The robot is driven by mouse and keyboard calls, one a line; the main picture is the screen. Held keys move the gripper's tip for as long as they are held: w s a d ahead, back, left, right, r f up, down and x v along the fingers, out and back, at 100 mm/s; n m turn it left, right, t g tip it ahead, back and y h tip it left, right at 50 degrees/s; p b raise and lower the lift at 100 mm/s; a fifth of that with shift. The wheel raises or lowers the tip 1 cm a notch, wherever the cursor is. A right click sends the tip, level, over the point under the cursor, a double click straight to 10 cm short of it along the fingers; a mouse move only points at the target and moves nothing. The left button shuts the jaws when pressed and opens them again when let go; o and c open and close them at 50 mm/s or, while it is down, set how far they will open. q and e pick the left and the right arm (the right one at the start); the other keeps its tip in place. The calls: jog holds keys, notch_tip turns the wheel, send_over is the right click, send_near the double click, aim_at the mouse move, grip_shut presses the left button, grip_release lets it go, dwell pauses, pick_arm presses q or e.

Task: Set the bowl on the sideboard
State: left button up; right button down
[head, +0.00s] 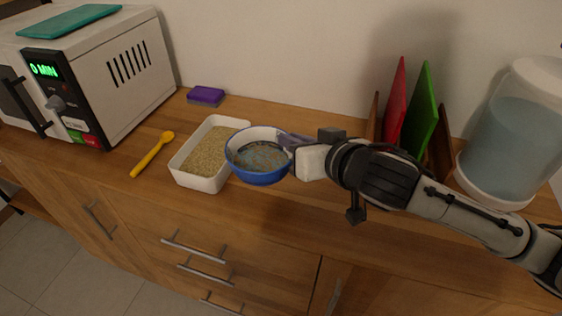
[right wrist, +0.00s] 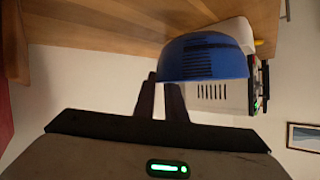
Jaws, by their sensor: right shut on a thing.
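The blue bowl (head: 259,177) has a white rim and a greyish inside. It is held next to the white container of grain, over the wooden sideboard (head: 285,212). My right gripper (head: 287,146) is shut on the bowl's right rim. In the right wrist view the bowl (right wrist: 203,60) sits at the tips of the gripper fingers (right wrist: 160,90). I cannot tell whether the bowl's base touches the sideboard. My left gripper is not in view.
A white container of grain (head: 184,180) stands left of the bowl. A yellow spoon (head: 152,154), purple sponge (head: 206,96) and microwave (head: 118,62) are further left. Red (head: 395,100) and green (head: 422,110) boards and a water dispenser (head: 510,130) stand right. Front sideboard space is clear.

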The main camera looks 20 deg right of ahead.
aim_at(261, 159)
notch_tip(261, 159, down, 4)
jog(key=shift+f+b, duration=0.2)
jog(key=shift+b, duration=0.25)
jog(key=shift+f, duration=0.45)
jog(key=shift+f, duration=0.15)
jog(key=c, duration=1.8)
grip_release()
